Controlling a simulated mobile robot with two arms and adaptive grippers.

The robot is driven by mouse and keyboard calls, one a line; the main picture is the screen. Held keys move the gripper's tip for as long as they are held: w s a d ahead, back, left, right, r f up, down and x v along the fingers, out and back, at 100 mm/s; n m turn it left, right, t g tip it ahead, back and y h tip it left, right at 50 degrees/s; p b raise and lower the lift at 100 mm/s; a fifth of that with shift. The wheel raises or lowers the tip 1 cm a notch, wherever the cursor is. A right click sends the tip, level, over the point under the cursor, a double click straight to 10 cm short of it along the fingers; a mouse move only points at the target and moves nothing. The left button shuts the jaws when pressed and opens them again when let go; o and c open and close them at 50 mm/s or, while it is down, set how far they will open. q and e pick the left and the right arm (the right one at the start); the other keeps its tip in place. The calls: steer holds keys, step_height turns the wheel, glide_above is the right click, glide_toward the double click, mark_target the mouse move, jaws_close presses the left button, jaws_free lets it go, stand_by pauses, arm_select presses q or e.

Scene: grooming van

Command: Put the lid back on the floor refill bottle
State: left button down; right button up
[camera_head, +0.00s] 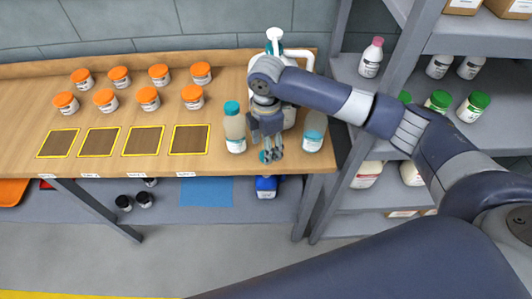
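My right arm reaches in from the right, and its gripper (272,156) points down over the front of the wooden bench (110,172). A small teal lid (264,157) shows at the fingertips; I cannot tell whether the fingers are closed on it. Right of the gripper stands an upright bottle (314,131), teal above and pale below, with no clear cap visible. Left of the gripper stands an upright pale bottle (235,128) with a teal cap. I cannot read which is the floor refill bottle. A white pump container (299,58) stands behind, partly hidden by my arm. My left gripper is not in view.
Several orange-lidded jars (148,98) stand in two rows at the left, behind yellow-edged brown squares (190,139). A grey shelf rack (430,95) with bottles and green-lidded jars is at the right. A blue container (266,187) sits under the bench.

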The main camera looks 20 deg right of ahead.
steer(key=shift+w+f+p, duration=0.1)
steer(key=shift+f+p, duration=0.2)
steer(key=shift+f, duration=1.45)
steer(key=c, duration=0.8)
